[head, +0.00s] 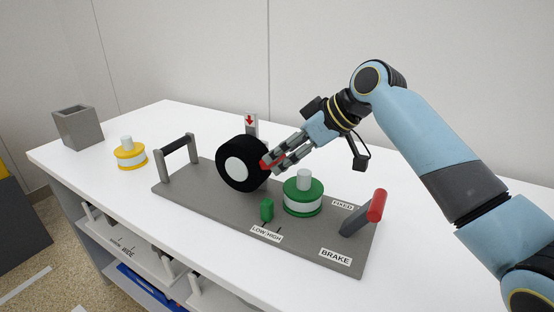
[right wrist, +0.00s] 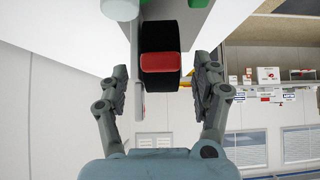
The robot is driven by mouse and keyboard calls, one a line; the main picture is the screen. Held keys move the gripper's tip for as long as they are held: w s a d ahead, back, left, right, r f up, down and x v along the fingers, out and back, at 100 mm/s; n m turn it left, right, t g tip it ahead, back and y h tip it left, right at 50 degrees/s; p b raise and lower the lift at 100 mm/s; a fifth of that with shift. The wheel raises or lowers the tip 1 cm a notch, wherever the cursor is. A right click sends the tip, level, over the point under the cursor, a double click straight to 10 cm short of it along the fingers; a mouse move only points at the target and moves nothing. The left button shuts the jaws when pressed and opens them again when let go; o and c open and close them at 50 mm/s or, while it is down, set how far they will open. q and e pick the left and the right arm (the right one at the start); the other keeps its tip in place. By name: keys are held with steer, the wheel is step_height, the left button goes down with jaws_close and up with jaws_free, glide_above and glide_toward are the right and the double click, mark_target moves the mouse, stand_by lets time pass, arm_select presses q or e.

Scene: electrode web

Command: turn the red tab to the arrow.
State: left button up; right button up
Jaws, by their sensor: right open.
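The red tab (right wrist: 160,62) sticks out from the rim of a black wheel (head: 233,177) with a white hub. In the head view the tab (head: 266,165) is at the wheel's right side, partly hidden by my right gripper (head: 280,157). The red arrow points down on a small sign (head: 250,120) behind the top of the wheel. In the right wrist view my right gripper (right wrist: 162,75) is open, with one finger on each side of the tab and visible gaps between. My left gripper is in neither view.
The wheel stands on a grey base plate (head: 210,203) with a green spool (head: 303,207), a green knob (head: 267,209), a red-handled brake lever (head: 377,205) and a black-topped handle (head: 178,143). A yellow spool (head: 130,155) and a grey box (head: 78,128) stand left on the white table.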

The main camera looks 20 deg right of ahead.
mark_target(278, 159)
steer(key=x, duration=0.3)
steer(key=shift+s, duration=0.1)
steer(key=shift+f, duration=0.15)
steer(key=shift+c, duration=0.5)
steer(key=shift+a, duration=0.1)
steer(key=c, duration=1.1)
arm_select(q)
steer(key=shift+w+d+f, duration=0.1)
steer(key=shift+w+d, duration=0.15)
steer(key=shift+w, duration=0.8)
arm_select(e)
jaws_close()
